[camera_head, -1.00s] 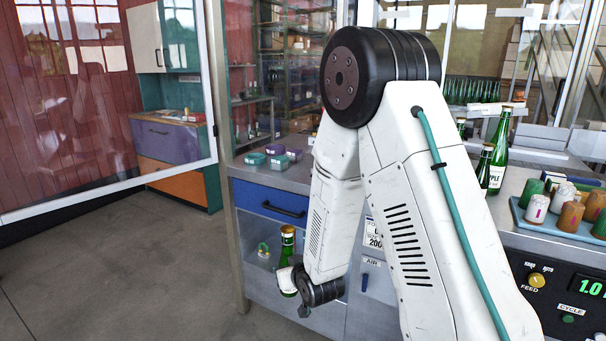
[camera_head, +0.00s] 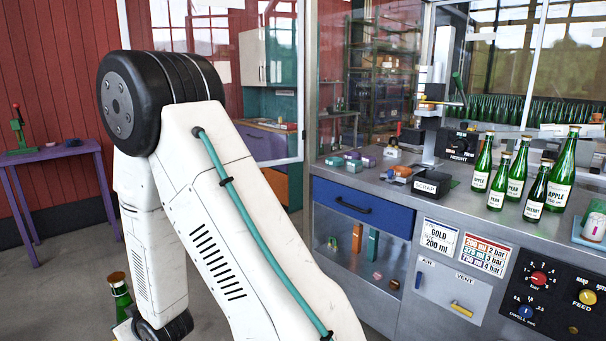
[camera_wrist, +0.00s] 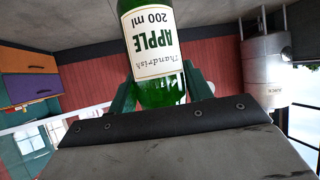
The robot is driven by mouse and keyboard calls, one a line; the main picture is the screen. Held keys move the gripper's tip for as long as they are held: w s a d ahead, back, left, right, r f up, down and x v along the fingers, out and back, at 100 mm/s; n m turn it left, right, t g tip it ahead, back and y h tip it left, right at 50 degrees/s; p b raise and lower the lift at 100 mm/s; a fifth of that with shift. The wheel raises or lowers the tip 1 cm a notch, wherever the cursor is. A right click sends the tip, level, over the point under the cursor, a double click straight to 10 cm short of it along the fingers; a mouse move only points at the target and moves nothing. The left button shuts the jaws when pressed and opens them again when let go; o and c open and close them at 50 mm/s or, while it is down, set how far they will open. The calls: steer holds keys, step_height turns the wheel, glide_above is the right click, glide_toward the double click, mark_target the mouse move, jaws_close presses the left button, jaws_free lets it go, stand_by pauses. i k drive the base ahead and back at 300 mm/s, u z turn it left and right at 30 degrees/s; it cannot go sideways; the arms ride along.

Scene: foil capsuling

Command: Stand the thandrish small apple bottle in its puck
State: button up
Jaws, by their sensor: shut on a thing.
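My gripper (camera_wrist: 158,88) is shut on a green glass bottle (camera_wrist: 150,40) in the wrist view. Its label reads Thandrish APPLE 200 ml and appears upside down there. In the head view the bottle (camera_head: 120,293) shows at the lower left, cork-coloured top up, close to upright and partly hidden by my arm. It is held in the air, away from the bench. Small coloured blocks with pale labels, green (camera_head: 335,160), teal (camera_head: 354,166) and purple (camera_head: 368,161), sit on the bench's back left; I cannot tell which is this bottle's puck.
Several green bottles (camera_head: 516,175) stand on the steel bench's right side. A black SCRAP box (camera_head: 432,184) and a press (camera_head: 435,120) stand near the blocks. A blue drawer (camera_head: 361,207) is below the bench top. A purple table (camera_head: 55,152) stands far left.

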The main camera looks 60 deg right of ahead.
mark_target(400, 173)
steer(key=u, duration=0.3)
steer(key=i, duration=2.2)
steer(key=z, duration=3.35)
steer(key=i, duration=0.5)
steer(key=u, duration=0.05)
